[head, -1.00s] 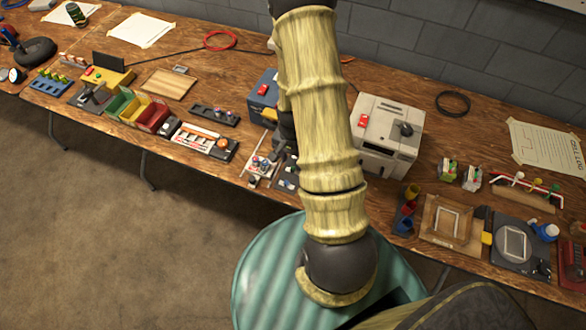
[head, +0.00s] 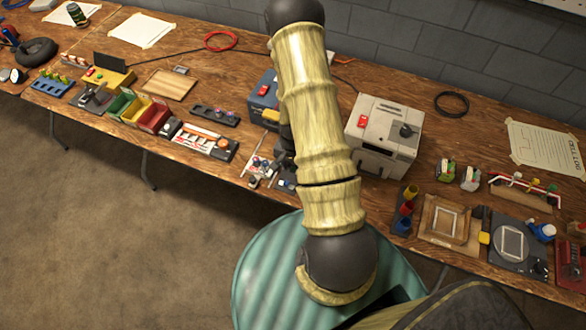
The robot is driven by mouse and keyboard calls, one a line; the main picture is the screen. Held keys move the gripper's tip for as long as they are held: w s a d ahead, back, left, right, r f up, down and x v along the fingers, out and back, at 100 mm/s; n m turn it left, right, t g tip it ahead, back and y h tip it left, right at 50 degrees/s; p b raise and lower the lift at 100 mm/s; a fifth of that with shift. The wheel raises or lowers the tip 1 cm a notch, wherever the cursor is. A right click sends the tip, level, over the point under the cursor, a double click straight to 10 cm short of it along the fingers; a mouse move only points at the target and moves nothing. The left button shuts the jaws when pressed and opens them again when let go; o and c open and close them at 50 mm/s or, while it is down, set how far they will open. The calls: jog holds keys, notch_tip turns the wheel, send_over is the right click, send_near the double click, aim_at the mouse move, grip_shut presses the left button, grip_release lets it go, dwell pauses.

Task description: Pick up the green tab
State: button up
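I cannot single out the green tab with certainty. Small yellow-green pieces stand in a blue rack (head: 52,84) at the left of the bench. Small green parts also show on the two little holders (head: 458,174) right of the grey machine. My yellow and black arm crosses the middle of the head view. A dark part at the arm's far end, likely my gripper (head: 284,150), shows only in part beside the forearm, over a cluster of small parts (head: 262,170) at the bench's front. Its fingertips and anything between them are hidden or too small to tell.
The grey machine (head: 383,135) stands right of my arm and a blue box (head: 262,97) left of it. The floor in front is clear.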

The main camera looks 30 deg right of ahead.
aim_at(293, 168)
dwell(0.4)
grip_shut()
notch_tip(293, 168, up, 10)
jog(key=shift+b, duration=0.45)
dwell(0.4)
dwell(0.4)
jog(key=w+a+r+p, duration=0.2)
jog(key=w+a+p, duration=0.3)
jog(key=a, duration=0.3)
jog(key=shift+w+a, duration=0.2)
jog(key=shift+w, duration=0.35)
